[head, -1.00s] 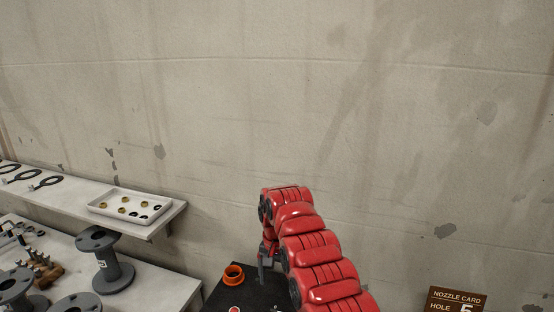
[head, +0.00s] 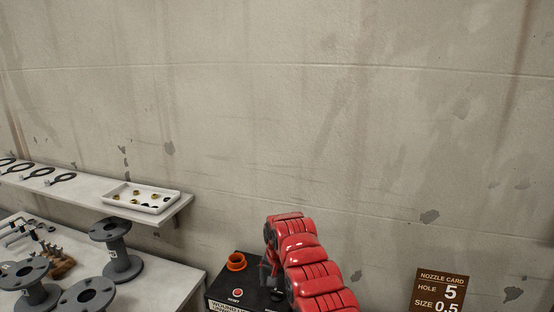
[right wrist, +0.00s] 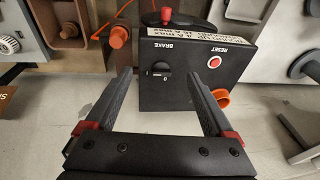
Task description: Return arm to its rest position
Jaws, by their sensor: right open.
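My right arm is red and comes in from the bottom of the head view. Its gripper (head: 268,282) is mostly hidden behind the arm, beside a black control box (head: 222,288). In the right wrist view my right gripper (right wrist: 158,95) is open, with its two dark fingers wide apart and nothing between them. In that view the box shows beyond the fingertips, with a red reset button (right wrist: 214,62), a black brake knob (right wrist: 161,80) and an orange ring (right wrist: 221,97) on it. I cannot tell whether a finger touches the box. My left gripper is not in view.
A table (head: 165,287) at left holds grey flanged spools (head: 118,262). A shelf (head: 60,196) above it carries a white tray (head: 168,204) of small rings. A brown nozzle card (head: 440,292) reads hole 5, size 0.5. The wall (head: 300,110) behind is bare.

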